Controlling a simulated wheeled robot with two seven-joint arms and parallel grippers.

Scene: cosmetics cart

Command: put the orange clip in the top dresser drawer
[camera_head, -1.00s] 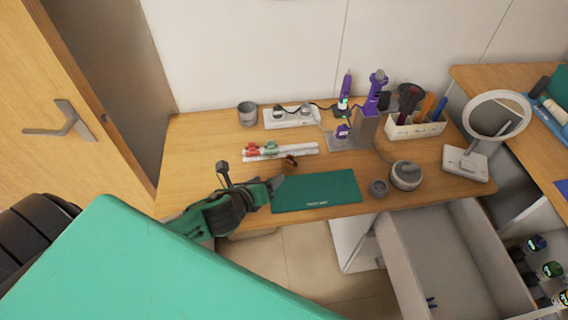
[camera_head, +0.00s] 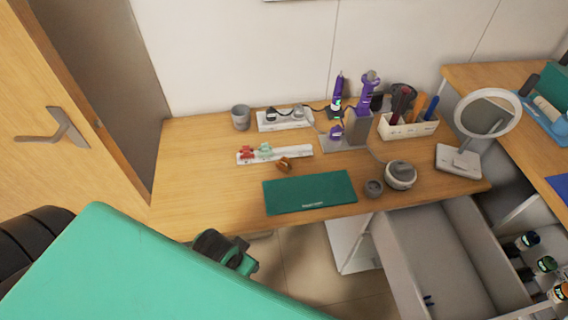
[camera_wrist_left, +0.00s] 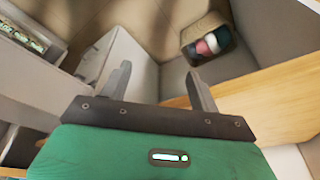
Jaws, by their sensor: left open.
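The small orange-brown clip (camera_head: 285,164) lies on the wooden desk, just behind the green mat and in front of the white strip with the red and pale green clips. An open, pale grey drawer (camera_head: 450,250) is below the desk at the lower right, with small dark items in it. My left gripper (camera_wrist_left: 160,84) is open in the wrist view, with nothing between its fingers. In the head view only my left wrist shows, below the desk's front edge; the fingers are hidden. My right gripper is not in view.
The green mat (camera_head: 310,192), a small grey pot (camera_head: 373,188) and a round grey jar (camera_head: 400,175) stand near the desk's front edge. A round mirror (camera_head: 488,113) is at right. The wrist view shows a box with several rolled items (camera_wrist_left: 210,40).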

